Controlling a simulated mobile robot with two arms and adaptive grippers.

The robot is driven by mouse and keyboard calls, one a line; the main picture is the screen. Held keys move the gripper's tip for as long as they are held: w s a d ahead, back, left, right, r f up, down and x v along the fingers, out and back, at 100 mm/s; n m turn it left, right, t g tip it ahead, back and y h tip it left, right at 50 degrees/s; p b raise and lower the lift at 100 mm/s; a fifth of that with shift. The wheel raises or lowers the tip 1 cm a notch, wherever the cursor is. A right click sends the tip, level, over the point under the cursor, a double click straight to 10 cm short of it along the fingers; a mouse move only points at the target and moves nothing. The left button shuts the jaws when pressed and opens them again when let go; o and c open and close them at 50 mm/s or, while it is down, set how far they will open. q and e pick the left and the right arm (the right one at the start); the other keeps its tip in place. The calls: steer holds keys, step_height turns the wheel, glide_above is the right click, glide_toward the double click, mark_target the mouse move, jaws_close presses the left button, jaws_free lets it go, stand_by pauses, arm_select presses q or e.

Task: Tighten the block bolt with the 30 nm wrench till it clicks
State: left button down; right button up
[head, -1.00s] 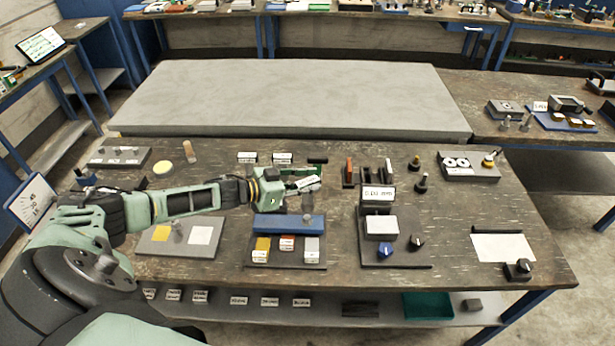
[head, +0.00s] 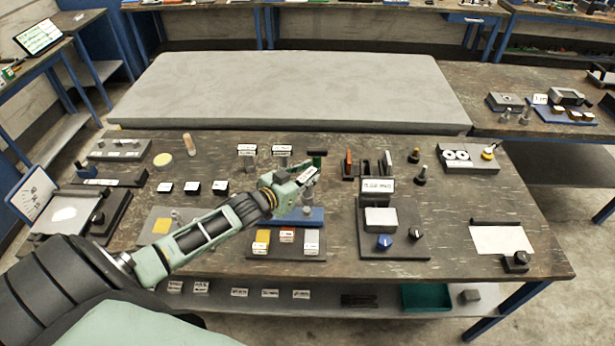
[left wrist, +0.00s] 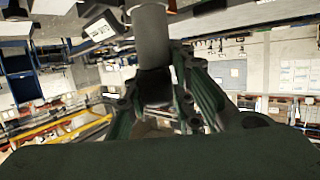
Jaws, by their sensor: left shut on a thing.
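My left gripper (head: 300,187) is shut on what looks like a wrench, with a grey cylinder (left wrist: 152,40) between the fingers in the left wrist view. A white label (head: 308,174) shows beside it; its print is too small to read. The gripper is above the back edge of a blue block (head: 290,221) on a dark base plate. A small grey round piece (head: 307,210) shows at the block, perhaps the bolt; the arm partly hides this area. I cannot tell whether the wrench touches it. My right gripper is not in view.
A fixture with a display (head: 377,186) and knobs stands to the right. Two white labels (head: 247,149) and upright dark holders (head: 387,162) are behind.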

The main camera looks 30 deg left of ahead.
mark_target(304, 193)
arm_select(q)
steer(key=shift+f+b, duration=0.95)
steer(key=shift+f, duration=0.45)
steer(key=shift+d+r+n+y+p, duration=0.1)
steer(key=shift+n+y+p, duration=0.5)
steer(key=shift+y+p, duration=0.1)
steer(key=shift+p, duration=0.4)
steer(key=shift+f+b, duration=1.25)
steer(key=shift+f, duration=0.5)
stand_by(0.4)
